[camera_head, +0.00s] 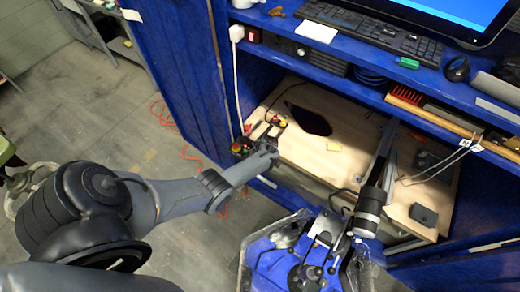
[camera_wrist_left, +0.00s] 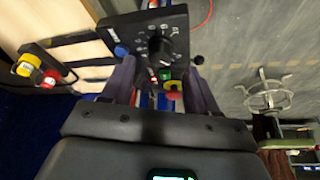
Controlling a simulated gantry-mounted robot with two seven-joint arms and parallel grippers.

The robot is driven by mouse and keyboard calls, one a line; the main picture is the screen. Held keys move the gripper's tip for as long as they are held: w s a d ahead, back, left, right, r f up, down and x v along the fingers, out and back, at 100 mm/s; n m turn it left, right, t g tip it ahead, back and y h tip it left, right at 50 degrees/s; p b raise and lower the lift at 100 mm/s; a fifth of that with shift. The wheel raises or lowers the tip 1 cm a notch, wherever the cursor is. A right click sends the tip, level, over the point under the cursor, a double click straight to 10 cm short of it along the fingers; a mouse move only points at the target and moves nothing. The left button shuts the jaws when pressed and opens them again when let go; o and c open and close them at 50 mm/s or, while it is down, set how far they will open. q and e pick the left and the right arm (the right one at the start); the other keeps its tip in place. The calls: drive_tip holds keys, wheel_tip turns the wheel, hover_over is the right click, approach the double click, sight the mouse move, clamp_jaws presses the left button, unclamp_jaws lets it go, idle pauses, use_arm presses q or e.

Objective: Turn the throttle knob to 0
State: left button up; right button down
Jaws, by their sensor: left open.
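The throttle knob (camera_wrist_left: 156,48) is a black ridged knob on a dark box (camera_wrist_left: 118,36) with white dial marks around it, in the left wrist view. Which mark the knob points at is too small to tell. My left gripper (camera_wrist_left: 158,70) is open, with one finger on each side just below the knob in the picture. I cannot tell whether the fingers touch it. In the head view my left gripper (camera_head: 268,152) is at the left front edge of the wooden shelf and hides most of the knob's box.
A small box with yellow and red buttons (camera_wrist_left: 38,70) sits beside the knob's box. Red and green buttons (camera_wrist_left: 172,92) show between my fingers. The wooden shelf (camera_head: 345,148) lies under a blue desk with a keyboard (camera_head: 375,30). Open floor (camera_head: 90,110) is at the left.

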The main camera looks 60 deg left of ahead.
use_arm(q)
drive_tip(key=p+v, duration=0.2)
drive_tip(key=v, duration=0.5)
idle(0.3)
